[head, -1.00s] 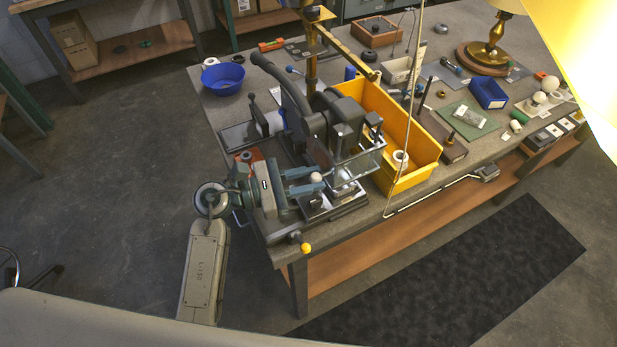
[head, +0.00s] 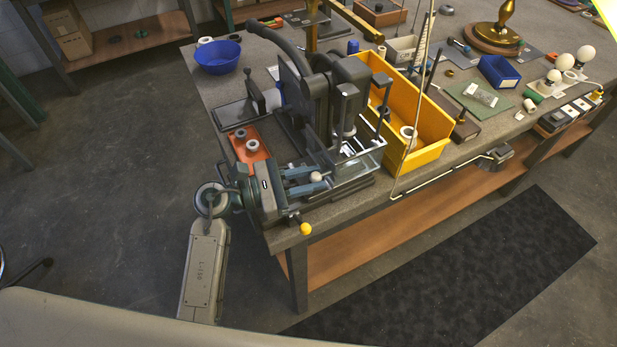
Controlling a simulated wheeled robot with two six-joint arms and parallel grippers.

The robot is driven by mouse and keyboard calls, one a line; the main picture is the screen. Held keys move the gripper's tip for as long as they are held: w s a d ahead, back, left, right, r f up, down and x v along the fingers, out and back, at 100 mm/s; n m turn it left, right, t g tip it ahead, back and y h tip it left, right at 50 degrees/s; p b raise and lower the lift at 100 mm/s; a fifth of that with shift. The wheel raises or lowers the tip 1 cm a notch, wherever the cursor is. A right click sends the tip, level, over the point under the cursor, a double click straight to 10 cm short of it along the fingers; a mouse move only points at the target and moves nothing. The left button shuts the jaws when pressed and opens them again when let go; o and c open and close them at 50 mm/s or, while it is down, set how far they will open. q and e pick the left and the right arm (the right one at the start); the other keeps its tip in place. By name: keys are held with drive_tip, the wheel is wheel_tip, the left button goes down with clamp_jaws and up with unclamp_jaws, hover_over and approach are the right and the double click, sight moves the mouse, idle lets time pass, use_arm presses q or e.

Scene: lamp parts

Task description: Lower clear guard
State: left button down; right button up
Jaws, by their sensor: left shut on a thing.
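The clear guard (head: 360,172) is a see-through box-like panel on the front of the dark grey press (head: 335,90), low by its base. A small white ball knob (head: 316,176) shows at the guard's left side. My left gripper (head: 314,179) reaches in from the left, with its two blue-grey fingers shut around the knob. The fingers partly cover the press base behind them. My right gripper is not in view.
A yellow bin (head: 432,137) stands close to the guard's right. A red-orange plate with pale rings (head: 246,140) lies behind my left gripper. A yellow ball (head: 305,229) sticks out at the table's front edge. A blue bowl (head: 218,57) stands at the back left.

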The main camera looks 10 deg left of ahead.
use_arm(q)
drive_tip(key=c, duration=1.4)
unclamp_jaws()
drive_tip(key=shift+f, duration=0.35)
drive_tip(key=shift+c, duration=0.2)
drive_tip(key=shift+o, duration=1.2)
drive_tip(key=shift+r, duration=0.1)
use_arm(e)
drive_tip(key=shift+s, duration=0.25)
use_arm(q)
drive_tip(key=shift+s+a, duration=0.15)
drive_tip(key=shift+a, duration=0.25)
drive_tip(key=b+v, duration=0.3)
drive_tip(key=v, duration=0.5)
drive_tip(key=shift+s+a+b, duration=0.15)
drive_tip(key=shift+a+b, duration=0.15)
drive_tip(key=shift+b, duration=0.05)
drive_tip(key=shift+s+a, duration=0.2)
drive_tip(key=shift+a, duration=0.35)
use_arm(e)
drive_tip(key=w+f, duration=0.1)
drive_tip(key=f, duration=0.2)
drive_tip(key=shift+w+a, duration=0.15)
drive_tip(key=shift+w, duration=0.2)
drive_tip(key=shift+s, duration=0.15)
